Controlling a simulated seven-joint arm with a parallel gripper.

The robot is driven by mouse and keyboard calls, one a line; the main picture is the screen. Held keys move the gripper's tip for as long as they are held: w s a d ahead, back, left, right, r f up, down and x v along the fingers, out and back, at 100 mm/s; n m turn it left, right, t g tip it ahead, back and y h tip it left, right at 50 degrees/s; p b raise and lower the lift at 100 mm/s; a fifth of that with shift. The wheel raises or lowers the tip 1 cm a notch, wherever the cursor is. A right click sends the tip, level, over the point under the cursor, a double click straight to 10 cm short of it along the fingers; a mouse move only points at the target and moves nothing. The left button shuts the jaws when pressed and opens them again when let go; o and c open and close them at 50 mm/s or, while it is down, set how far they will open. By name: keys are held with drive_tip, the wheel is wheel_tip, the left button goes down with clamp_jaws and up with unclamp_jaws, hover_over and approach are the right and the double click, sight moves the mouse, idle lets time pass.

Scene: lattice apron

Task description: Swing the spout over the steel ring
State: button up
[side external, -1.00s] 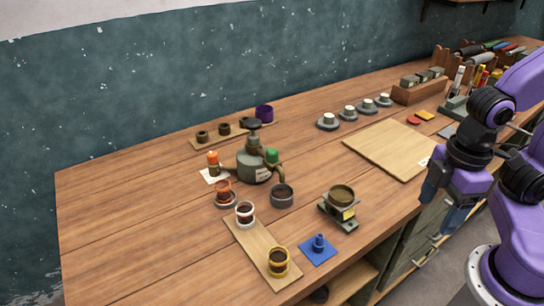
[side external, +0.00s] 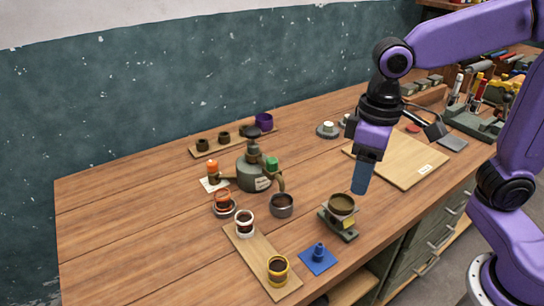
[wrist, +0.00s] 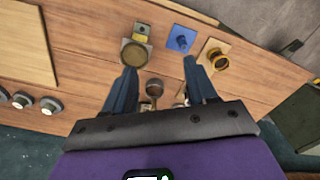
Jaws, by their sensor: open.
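A grey-green pot (side external: 254,174) with a dark top knob stands mid-table in the side view. Its brown spout (side external: 281,184) curves down at the right, close above a grey steel cup (side external: 282,205). An orange-rimmed cup (side external: 223,197) sits in a pale ring at the pot's left front; I cannot tell which piece is the steel ring. My gripper (side external: 361,178) hangs fingers-down right of the pot, above the table and touching nothing. In the wrist view my gripper (wrist: 159,67) is open and empty, with the steel cup (wrist: 154,87) between its fingers, farther off; the pot is mostly hidden.
A brown cup on a stand (side external: 341,205), a blue pad with a peg (side external: 318,257) and a yellow cup (side external: 278,270) on a board are near the front edge. A wide board (side external: 405,172) lies at right. An orange-capped item (side external: 212,170) stands left of the pot.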

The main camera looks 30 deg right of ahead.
drive_tip(key=w+a+r+m, duration=0.3)
drive_tip(key=w+m, duration=0.1)
drive_tip(key=w, duration=0.3)
drive_tip(key=w+a+r+m, duration=0.2)
drive_tip(key=w+m, duration=0.2)
drive_tip(key=w, duration=0.2)
wheel_tip(320, 180, up, 4)
drive_tip(key=m, duration=0.7)
hover_over(272, 159)
wheel_tip(272, 159, down, 18)
drive_tip(key=shift+r, duration=0.1)
drive_tip(key=shift+a, duration=0.1)
clamp_jaws()
